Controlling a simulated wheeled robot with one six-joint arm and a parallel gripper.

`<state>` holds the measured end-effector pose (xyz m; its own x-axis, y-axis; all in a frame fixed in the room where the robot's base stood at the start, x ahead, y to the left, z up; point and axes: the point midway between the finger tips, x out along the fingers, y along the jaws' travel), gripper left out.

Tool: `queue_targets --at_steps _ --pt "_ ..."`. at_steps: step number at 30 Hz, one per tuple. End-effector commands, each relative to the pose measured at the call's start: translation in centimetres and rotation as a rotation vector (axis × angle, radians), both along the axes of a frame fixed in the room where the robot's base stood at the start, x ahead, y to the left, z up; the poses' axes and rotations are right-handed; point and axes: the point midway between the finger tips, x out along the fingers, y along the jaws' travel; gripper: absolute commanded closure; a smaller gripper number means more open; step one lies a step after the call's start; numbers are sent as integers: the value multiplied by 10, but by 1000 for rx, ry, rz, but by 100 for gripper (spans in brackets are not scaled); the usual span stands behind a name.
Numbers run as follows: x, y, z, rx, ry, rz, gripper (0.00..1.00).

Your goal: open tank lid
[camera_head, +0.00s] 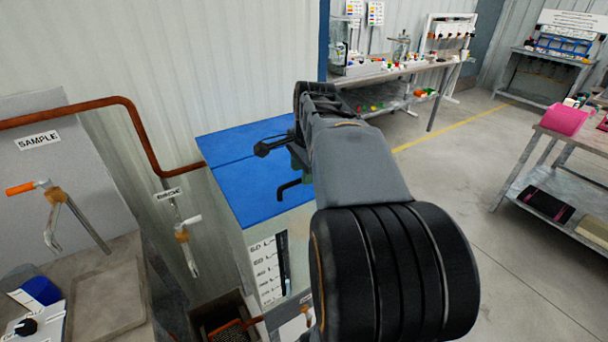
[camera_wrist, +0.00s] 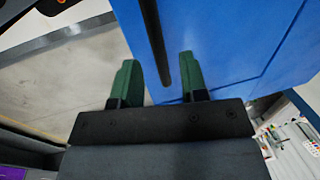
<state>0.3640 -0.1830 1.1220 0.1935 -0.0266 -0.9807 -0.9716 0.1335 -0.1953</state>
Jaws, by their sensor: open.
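The tank (camera_head: 275,238) stands in front of the ribbed wall, with a level scale on its front. Its blue lid (camera_head: 238,180) lies flat and looks closed; it also fills the upper right of the wrist view (camera_wrist: 225,35). A dark bent handle (camera_head: 288,188) shows at the lid's right part. My gripper (camera_wrist: 158,68) is open, with two green fingers. In the wrist view the dark handle bar (camera_wrist: 153,35) runs between the fingers, apart from both. In the head view my arm hides the lid's right edge and most of the gripper.
An orange pipe (camera_head: 130,110) runs along the wall to the tank. A sample panel with an orange-handled valve (camera_head: 22,188) and a second valve (camera_head: 184,235) are at left. A workbench (camera_head: 400,72) stands behind, a table (camera_head: 575,140) at right. Floor between is clear.

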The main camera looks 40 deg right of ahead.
Motion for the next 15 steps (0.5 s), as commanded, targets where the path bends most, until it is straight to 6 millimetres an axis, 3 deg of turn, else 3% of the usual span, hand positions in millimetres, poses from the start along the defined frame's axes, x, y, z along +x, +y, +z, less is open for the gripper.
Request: queue_targets --at_steps 6,15 --pt "3 0 -14 1 1 0 60" --pt "3 0 -16 0 0 1 60"
